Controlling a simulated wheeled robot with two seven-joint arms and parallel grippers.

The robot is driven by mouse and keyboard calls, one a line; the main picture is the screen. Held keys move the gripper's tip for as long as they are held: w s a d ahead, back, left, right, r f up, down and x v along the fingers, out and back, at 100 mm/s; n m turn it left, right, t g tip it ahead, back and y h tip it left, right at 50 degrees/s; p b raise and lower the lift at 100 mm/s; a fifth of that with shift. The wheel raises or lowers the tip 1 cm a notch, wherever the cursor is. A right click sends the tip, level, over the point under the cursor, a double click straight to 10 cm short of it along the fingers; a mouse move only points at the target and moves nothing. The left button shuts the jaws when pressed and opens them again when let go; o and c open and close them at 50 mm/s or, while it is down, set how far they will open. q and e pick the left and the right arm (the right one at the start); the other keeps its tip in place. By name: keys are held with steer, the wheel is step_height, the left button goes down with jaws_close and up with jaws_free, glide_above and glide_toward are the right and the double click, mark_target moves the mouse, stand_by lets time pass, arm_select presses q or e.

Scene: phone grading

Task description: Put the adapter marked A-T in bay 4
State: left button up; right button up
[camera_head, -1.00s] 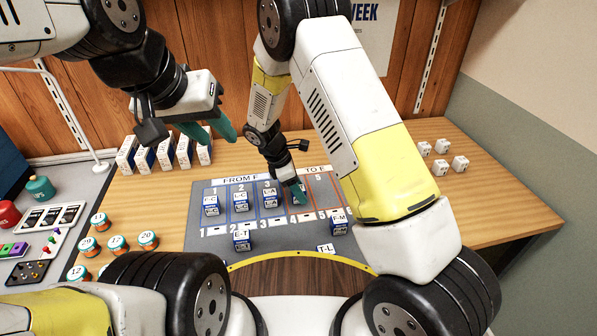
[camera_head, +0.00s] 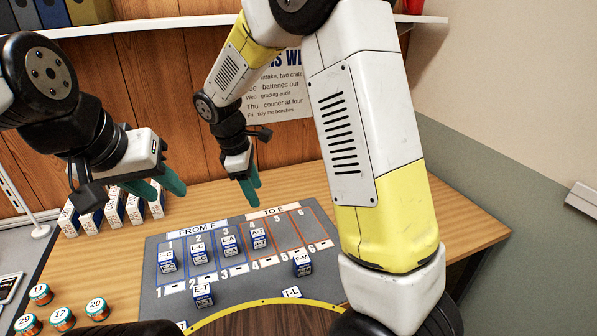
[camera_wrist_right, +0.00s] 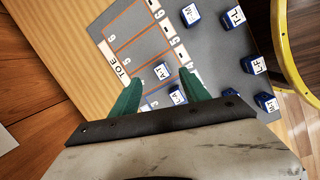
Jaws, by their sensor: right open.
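The adapter marked A-T (camera_head: 260,241) is a small blue box with a white labelled top. It stands upright in bay 4 of the grey mat (camera_head: 160,308), beside the L-A adapter (camera_head: 231,248) in bay 3. It also shows in the right wrist view (camera_wrist_right: 161,71), apart from the fingers. My right gripper (camera_head: 254,195) is open and empty, raised above and behind the A-T adapter. My left gripper (camera_head: 170,198) has its teal fingers apart, with nothing between them, above the white boxes at the left.
Adapters F-C (camera_head: 167,262) and L-C (camera_head: 199,256) stand in bays 1 and 2. Bay 5 is empty. Numbered jars (camera_head: 62,319) and white boxes (camera_head: 92,222) are at the left.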

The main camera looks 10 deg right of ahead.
steer(key=s+d+r+m+t+y, duration=0.2)
steer(key=s+d+r+m, duration=0.5)
steer(key=s+m, duration=0.1)
steer(key=s+d+r+m+t+y, duration=0.2)
steer(key=s+d+r+m, duration=0.5)
steer(key=s, duration=0.4)
steer(key=shift+s+r+m+t+y, duration=0.25)
steer(key=shift+r+m+t+y, duration=0.15)
steer(key=shift+r+t, duration=0.3)
